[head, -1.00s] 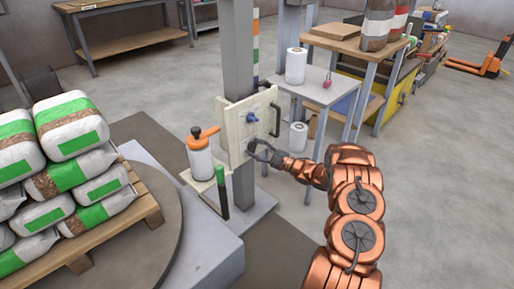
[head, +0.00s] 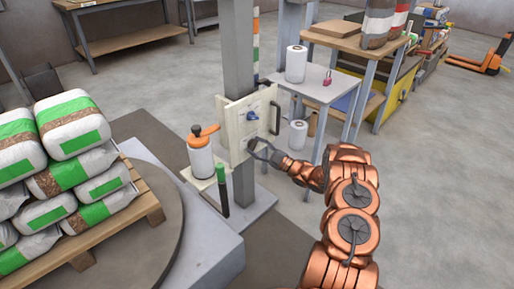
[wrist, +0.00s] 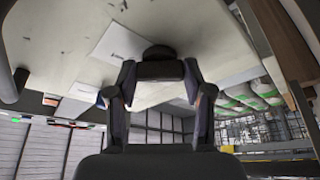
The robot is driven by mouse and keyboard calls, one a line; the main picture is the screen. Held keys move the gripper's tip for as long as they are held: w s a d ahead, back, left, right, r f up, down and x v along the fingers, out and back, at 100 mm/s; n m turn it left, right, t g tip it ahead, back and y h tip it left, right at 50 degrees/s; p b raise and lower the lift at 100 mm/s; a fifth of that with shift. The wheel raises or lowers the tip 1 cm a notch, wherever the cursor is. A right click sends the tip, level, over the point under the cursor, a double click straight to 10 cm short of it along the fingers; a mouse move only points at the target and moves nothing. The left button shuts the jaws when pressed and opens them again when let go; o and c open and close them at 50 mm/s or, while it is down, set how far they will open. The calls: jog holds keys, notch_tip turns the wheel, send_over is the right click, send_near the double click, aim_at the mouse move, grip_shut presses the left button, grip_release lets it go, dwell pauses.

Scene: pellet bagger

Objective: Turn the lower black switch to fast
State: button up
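The pale control panel (head: 238,125) is fixed to a grey post, with a blue switch (head: 252,116) on its upper part. My gripper (head: 254,149) is at the panel's lower part and hides the lower black switch in the head view. In the wrist view, the black switch (wrist: 158,70) sits between my two fingertips (wrist: 158,76). Both fingertips appear to touch its ends, in front of the panel face (wrist: 60,35). A white label lies beside it, too small to read. The switch's setting cannot be read. A bit of blue shows behind the left finger.
A black handle (head: 275,118) stands out at the panel's right edge. An orange-topped white bottle (head: 201,155) and a green-topped stick (head: 221,180) are left of the post. Stacked bags (head: 75,140) lie on a pallet at left.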

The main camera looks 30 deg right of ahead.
jog(key=o, duration=0.4)
jog(key=v, duration=1.2)
dwell(0.5)
